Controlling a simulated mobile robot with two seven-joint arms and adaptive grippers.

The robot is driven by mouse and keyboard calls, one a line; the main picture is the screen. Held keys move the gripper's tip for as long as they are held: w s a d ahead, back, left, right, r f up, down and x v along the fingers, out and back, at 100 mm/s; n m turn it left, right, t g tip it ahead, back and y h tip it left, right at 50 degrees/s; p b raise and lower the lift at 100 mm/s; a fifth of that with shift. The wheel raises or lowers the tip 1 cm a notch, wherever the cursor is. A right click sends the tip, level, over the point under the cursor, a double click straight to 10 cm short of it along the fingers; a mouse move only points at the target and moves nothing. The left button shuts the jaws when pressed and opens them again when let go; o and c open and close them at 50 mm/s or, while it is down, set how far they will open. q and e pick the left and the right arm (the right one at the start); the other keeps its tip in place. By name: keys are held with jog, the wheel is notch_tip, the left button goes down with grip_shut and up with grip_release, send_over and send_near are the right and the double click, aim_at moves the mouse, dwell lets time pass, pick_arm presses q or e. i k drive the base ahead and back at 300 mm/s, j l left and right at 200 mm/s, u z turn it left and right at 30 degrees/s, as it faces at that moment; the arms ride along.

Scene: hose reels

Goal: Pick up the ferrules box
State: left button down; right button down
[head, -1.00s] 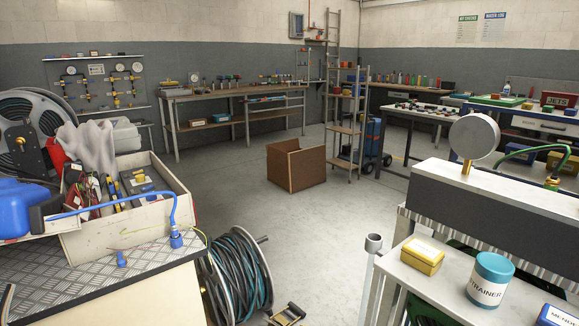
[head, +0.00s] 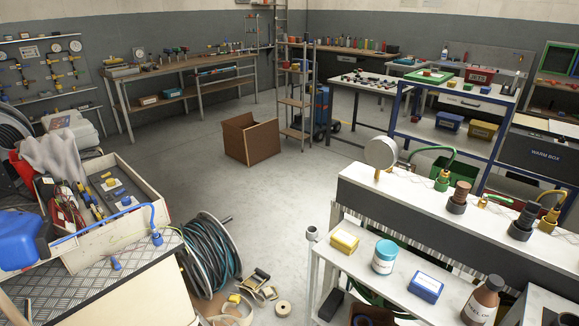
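No label in view reads as ferrules, so I cannot tell for certain which box is the ferrules box. A small yellow box (head: 344,242) with a pale top label sits at the left end of the white shelf (head: 395,265) at lower right. A small blue box (head: 425,288) with a white label sits further right on that shelf. A teal-lidded tub (head: 384,256) stands between them. Neither of my grippers is in view.
A brown bottle (head: 482,303) stands at the shelf's right. An open cardboard box (head: 250,138) stands mid-floor; the grey floor (head: 285,195) before it is clear.

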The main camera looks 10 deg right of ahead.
aim_at(346, 241)
jog(key=i+j, duration=0.1)
jog(key=i, duration=0.4)
jog(key=i+j+z, duration=0.1)
jog(key=z, duration=0.4)
jog(key=i+j+z, duration=0.2)
jog(key=z, duration=0.3)
jog(key=i, duration=0.1)
